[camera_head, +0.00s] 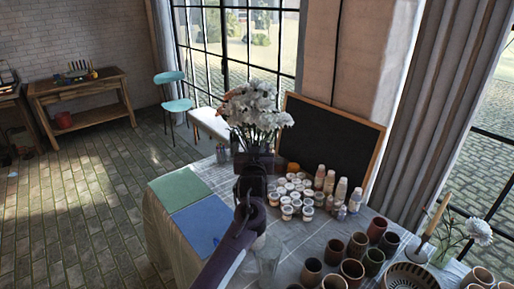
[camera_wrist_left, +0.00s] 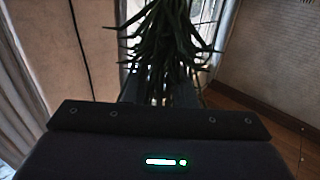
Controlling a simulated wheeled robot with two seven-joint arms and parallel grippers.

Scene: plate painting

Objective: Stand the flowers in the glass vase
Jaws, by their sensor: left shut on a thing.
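A bunch of white flowers (camera_head: 255,112) stands upright in the head view, above the far part of the table. My left gripper (camera_head: 258,163) is shut on its stems, below the blooms. In the left wrist view the green stems and leaves (camera_wrist_left: 168,38) run between the fingers of my left gripper (camera_wrist_left: 160,88). A clear glass vessel, seemingly the glass vase (camera_head: 268,262), stands on the table near the front, just right of my left forearm. It is faint, and part of it is hidden by the arm. The flowers are well away from it. My right gripper is not in view.
Paint jars (camera_head: 290,190) and bottles crowd the table right of my gripper, before a blackboard (camera_head: 330,130). Brown cups (camera_head: 353,270) stand at the front right. A small vase with a white flower (camera_head: 478,232) is at far right. Green (camera_head: 180,187) and blue (camera_head: 203,225) sheets lie left.

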